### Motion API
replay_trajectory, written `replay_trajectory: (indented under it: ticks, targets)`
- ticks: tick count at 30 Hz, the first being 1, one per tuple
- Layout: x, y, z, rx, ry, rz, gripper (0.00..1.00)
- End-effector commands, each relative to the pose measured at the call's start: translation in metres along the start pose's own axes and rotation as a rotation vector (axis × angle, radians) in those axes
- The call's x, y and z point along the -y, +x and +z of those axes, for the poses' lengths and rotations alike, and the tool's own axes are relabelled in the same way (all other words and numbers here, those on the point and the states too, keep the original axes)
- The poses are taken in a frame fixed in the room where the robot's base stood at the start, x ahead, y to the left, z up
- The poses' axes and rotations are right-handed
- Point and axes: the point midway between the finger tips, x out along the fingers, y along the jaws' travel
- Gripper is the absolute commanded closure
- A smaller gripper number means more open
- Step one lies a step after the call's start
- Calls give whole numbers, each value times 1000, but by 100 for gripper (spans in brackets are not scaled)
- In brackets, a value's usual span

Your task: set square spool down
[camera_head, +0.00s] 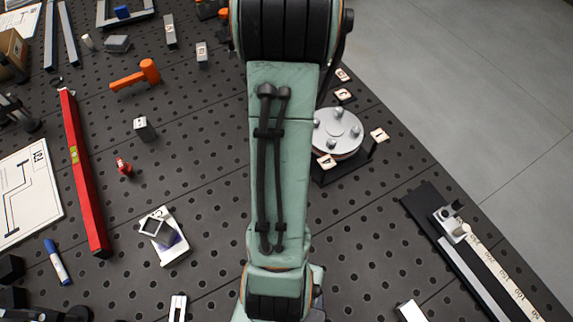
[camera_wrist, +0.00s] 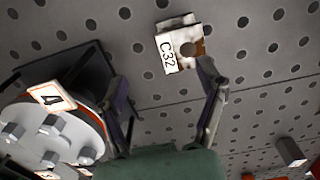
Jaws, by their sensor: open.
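My gripper (camera_wrist: 161,78) is open in the wrist view, with its two fingers spread apart. Beyond the fingertips, between them and nearer the right one, is a white piece (camera_wrist: 169,54) marked "C32", with a brown patch and a dark round spot. I cannot tell whether it touches a finger. In the head view, my arm hides the gripper and this piece. A grey square hollow piece (camera_head: 155,224) sits on a white card (camera_head: 174,252) at lower left in the head view. I cannot tell for sure which piece is the square spool.
A red level (camera_head: 82,170), an orange hammer (camera_head: 137,76) and small blocks lie left. Bare perforated bench (camera_head: 215,190) lies between.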

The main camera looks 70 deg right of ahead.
Motion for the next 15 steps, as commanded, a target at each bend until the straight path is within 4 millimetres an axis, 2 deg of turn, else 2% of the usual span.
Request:
replay_trajectory:
  ticks: [1, 6, 10, 15]
  targets:
    - [-1, -11, -1, -6, 0, 5, 30]
    - [0, -36, -1, -3, -1, 1, 30]
    - [0, -45, 0, -2, 0, 0, 30]
    - [0, -47, 0, 0, 0, -1, 30]
